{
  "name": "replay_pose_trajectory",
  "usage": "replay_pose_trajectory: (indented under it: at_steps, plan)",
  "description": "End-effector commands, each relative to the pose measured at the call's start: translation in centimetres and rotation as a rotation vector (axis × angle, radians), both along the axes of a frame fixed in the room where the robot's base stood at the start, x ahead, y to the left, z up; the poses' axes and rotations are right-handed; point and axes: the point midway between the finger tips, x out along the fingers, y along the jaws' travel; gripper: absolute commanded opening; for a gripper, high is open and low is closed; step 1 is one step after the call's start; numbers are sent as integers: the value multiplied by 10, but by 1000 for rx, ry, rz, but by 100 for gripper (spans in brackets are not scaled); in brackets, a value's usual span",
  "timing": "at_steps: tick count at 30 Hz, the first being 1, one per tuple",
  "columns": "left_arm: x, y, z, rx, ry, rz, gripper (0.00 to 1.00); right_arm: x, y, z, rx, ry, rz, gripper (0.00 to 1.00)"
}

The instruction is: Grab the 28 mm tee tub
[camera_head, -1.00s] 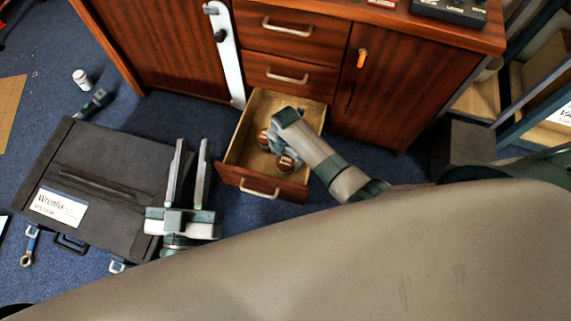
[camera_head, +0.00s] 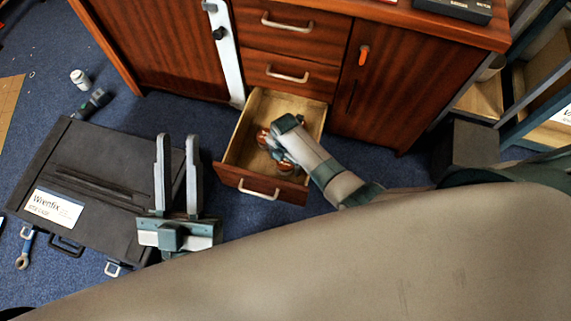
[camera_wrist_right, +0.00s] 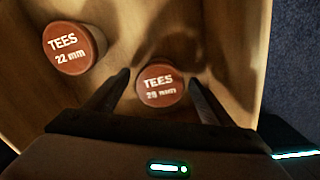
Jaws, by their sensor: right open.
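The 28 mm tee tub (camera_wrist_right: 160,85) has a round red-brown lid marked "TEES" in the right wrist view. It stands in the open drawer (camera_head: 232,176). My right gripper (camera_wrist_right: 158,80) is open, with one finger on each side of this tub; I cannot tell if they touch it. In the head view my right arm mostly hides the tub and the gripper's fingers. A second tub, marked "TEES 22 mm" (camera_wrist_right: 74,48), stands to the left of it. My left gripper (camera_head: 178,138) is open and empty above the black case.
The drawer's walls stand close around my right gripper. The wooden cabinet (camera_head: 390,90) rises behind it. A black case (camera_head: 100,175) lies on the blue carpet at left, with a white pot (camera_head: 80,79) and a spanner (camera_head: 24,250) near it.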

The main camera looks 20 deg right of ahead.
Motion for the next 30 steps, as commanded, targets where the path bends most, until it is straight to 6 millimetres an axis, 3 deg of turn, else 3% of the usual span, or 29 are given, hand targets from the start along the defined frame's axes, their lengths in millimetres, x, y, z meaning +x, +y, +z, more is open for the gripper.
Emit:
replay_pose_trajectory:
  at_steps: [4, 5, 12, 23, 30]
  plan:
    - [0, 0, 0, 0, 1, 0, 28, 0, 0, 0, 0, 0, 0, 76]
    - [0, 0, 0, 0, 1, 0, 28, 0, 0, 0, 0, 0, 0, 71]
    - [0, 0, 0, 0, 1, 0, 28, 1, 0, 1, 1, -2, 0, 17]
    - [1, -1, -1, 4, 11, -2, 28, 1, 0, 3, 1, -2, 0, 17]
    - [11, -2, -14, 38, 102, -3, 28, 1, 0, 15, 1, -3, 0, 17]
